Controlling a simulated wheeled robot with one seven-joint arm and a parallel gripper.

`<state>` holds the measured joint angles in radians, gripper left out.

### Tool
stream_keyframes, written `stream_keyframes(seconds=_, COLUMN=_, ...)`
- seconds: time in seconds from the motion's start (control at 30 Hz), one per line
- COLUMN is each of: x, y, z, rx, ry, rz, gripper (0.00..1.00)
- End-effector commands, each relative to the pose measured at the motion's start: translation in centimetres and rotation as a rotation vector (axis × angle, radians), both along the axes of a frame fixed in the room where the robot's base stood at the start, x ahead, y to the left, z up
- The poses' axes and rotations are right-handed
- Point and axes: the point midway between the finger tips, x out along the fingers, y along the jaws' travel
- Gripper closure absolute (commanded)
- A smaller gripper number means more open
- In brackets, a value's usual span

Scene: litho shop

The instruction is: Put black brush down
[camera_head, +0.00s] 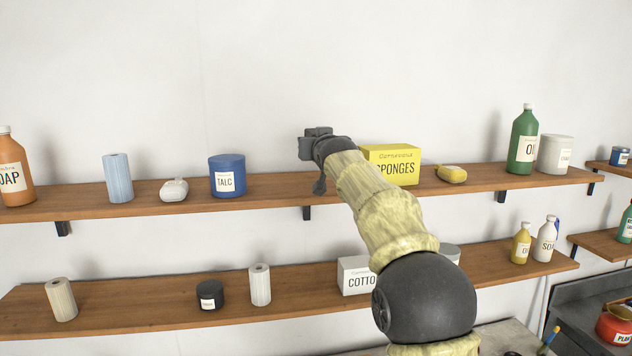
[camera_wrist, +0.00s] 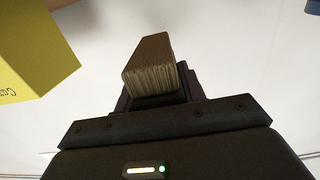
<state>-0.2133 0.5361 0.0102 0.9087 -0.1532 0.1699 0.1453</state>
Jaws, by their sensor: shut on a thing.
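My gripper (camera_head: 316,145) is at the upper shelf's height in the head view, in front of the wall between the blue talc tub and the yellow sponges box. In the wrist view my gripper (camera_wrist: 155,92) is shut on a brush (camera_wrist: 150,62), a block with a dark brown face and pale, ridged bristle-like sides. It looks brown rather than black here. The brush points away from the jaws, with only pale wall behind it. In the head view I cannot tell the brush apart from the dark gripper.
The upper shelf (camera_head: 75,209) has a bare stretch between the talc tub (camera_head: 227,176) and the sponges box (camera_head: 405,164), partly behind my arm. The lower shelf (camera_head: 130,307) holds rolls, a black jar and a cotton box.

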Motion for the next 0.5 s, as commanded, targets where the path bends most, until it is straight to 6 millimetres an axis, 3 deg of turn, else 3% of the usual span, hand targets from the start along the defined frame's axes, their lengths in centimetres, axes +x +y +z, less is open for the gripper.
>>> stream_keyframes(seconds=0.23, x=-0.2, y=0.3, z=-3.3, rx=0.0, ry=0.001, rz=0.004, gripper=0.9)
stream_keyframes(seconds=0.5, x=-0.1, y=0.3, z=-4.0, rx=0.002, ry=-0.003, rz=0.005, gripper=0.9)
